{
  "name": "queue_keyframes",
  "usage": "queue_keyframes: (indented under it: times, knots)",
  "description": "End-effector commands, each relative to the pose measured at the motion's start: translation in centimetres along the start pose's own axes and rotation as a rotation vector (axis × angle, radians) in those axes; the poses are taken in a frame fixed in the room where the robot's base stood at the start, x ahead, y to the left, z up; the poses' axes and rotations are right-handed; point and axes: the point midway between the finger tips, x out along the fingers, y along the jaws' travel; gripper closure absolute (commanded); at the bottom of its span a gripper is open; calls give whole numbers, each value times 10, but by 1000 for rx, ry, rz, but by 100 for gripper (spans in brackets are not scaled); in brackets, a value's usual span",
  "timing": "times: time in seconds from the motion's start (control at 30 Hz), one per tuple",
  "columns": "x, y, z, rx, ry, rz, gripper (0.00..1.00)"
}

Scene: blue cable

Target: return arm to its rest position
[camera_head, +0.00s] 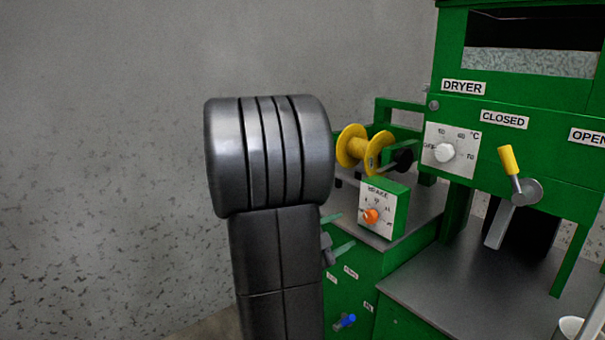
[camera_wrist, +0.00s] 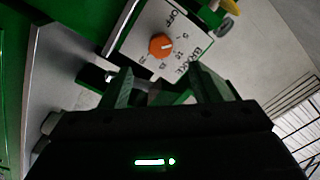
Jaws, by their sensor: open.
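My gripper shows in the wrist view (camera_wrist: 160,92) with its two green fingers apart and nothing between them. Beyond the fingertips is the brake box (camera_wrist: 165,45) with an orange knob (camera_wrist: 161,45). In the head view my dark arm stands upright in the middle and hides most of the gripper; green finger parts (camera_head: 340,234) show at its right edge. The brake box (camera_head: 383,207) stands on the grey-topped green cabinet to the right of the arm. A yellow spool (camera_head: 361,147) sits behind the box. No blue cable is clearly visible.
The green dryer (camera_head: 515,125) stands at right with a white dial (camera_head: 445,152) and a yellow-handled lever (camera_head: 510,162). A grey worktop (camera_head: 475,285) extends below it. A blue handle (camera_head: 344,321) is on the cabinet front. The left side, before the grey wall, is clear.

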Motion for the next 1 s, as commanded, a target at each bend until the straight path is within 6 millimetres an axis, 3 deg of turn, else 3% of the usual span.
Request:
queue_keyframes:
  times: [0.3,0.5,0.7,1.0]
  knots:
    - [56,2,0,1,3,1,44]
    - [82,1,0,1,2,1,44]
    - [94,0,0,-1,0,-1,44]
    - [95,0,0,-2,0,-1,44]
